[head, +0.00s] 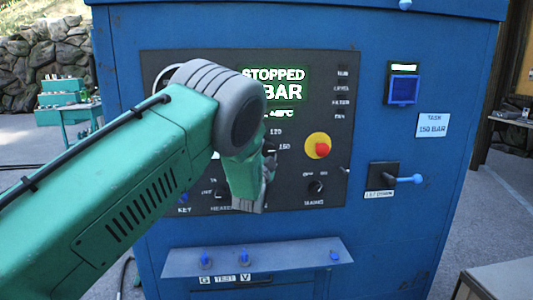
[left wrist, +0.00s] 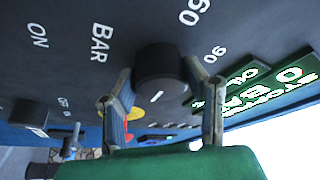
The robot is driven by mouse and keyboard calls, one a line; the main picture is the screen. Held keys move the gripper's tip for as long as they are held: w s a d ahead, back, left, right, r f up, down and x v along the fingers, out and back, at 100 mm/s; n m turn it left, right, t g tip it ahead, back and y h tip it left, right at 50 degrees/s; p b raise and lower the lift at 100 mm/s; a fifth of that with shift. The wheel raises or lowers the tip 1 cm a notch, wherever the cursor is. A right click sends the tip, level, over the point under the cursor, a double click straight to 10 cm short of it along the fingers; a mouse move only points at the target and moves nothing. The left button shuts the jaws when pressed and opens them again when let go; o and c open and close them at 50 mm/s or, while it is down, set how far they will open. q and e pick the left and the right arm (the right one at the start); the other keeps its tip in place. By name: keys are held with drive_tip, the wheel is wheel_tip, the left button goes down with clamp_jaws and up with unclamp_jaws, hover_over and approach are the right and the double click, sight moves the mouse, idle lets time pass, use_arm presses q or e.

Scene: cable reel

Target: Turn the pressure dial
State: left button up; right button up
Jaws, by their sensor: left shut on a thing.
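The pressure dial is a round black knob (left wrist: 160,65) on the dark panel, with a short white mark on its face and the labels BAR, 60 and 90 around it in the left wrist view. My left gripper (left wrist: 158,78) has one finger on each side of the knob and is shut on it. In the head view my left gripper (head: 268,165) and forearm cover most of the dial; the labels 120 and 150 show just right of it. The green display (head: 275,85) reads STOPPED and a BAR value, which reads 0 in the left wrist view. My right gripper is in neither view.
A red-and-yellow emergency button (head: 318,146) sits close right of my gripper, above a small MAINS knob (head: 316,187). A black-and-blue lever (head: 385,180) sticks out further right. A card (head: 433,125) reads TASK 150 BAR. A ledge (head: 258,258) juts out below the panel.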

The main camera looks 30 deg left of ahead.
use_arm(q)
drive_tip(key=shift+d+f, duration=0.15)
drive_tip(key=shift+f, duration=0.05)
drive_tip(key=o, duration=1.1)
drive_tip(key=shift+o, duration=0.2)
drive_tip(key=shift+w, duration=0.15)
drive_tip(key=shift+r, duration=0.1)
drive_tip(key=shift+d, duration=0.1)
drive_tip(key=shift+s+d, duration=0.1)
drive_tip(key=shift+s, duration=0.35)
drive_tip(key=v, duration=1.1)
